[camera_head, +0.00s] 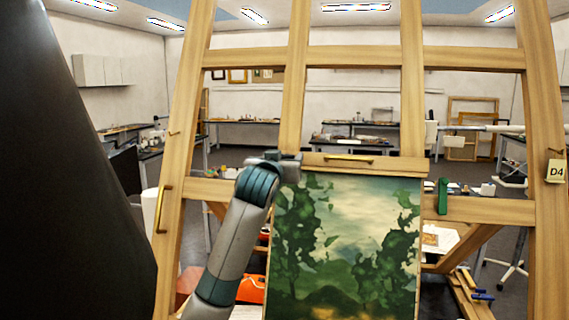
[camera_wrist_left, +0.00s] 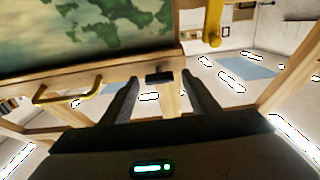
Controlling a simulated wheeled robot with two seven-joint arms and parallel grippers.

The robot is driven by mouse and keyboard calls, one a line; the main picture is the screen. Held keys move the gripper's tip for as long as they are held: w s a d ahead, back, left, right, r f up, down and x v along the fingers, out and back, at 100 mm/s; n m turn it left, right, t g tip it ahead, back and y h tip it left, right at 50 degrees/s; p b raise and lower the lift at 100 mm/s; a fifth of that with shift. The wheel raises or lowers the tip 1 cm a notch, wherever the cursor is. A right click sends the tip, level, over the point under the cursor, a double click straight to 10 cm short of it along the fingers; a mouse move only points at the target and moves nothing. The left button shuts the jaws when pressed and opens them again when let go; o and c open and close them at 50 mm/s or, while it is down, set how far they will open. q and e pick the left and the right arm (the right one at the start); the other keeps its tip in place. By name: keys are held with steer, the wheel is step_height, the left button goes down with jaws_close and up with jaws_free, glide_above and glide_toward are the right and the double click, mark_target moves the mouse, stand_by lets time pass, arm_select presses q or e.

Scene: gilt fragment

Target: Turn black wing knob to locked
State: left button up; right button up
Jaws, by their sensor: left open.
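The black wing knob (camera_wrist_left: 160,75) shows in the left wrist view as a small dark block on the wooden easel, near the edge of the painting. My left gripper (camera_wrist_left: 160,88) is open, its two dark fingers either side of the knob in this view; I cannot tell whether they touch it. In the head view my left gripper (camera_head: 280,158) is at the easel by the painting's upper left corner. The knob is not distinguishable there, and I cannot read its locked marking. My right gripper is in neither view.
The wooden easel (camera_head: 412,90) fills the front. It holds a green landscape painting (camera_head: 345,235). Brass handles (camera_head: 348,159) sit on its bars, with another on the left post (camera_head: 161,208). A green piece (camera_head: 442,196) and a D4 tag (camera_head: 555,171) are at right.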

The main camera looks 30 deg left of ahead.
arm_select(q)
steer(key=shift+w+f, duration=0.1)
steer(key=shift+w, duration=0.1)
steer(key=shift+c, duration=0.6)
steer(key=c, duration=0.9)
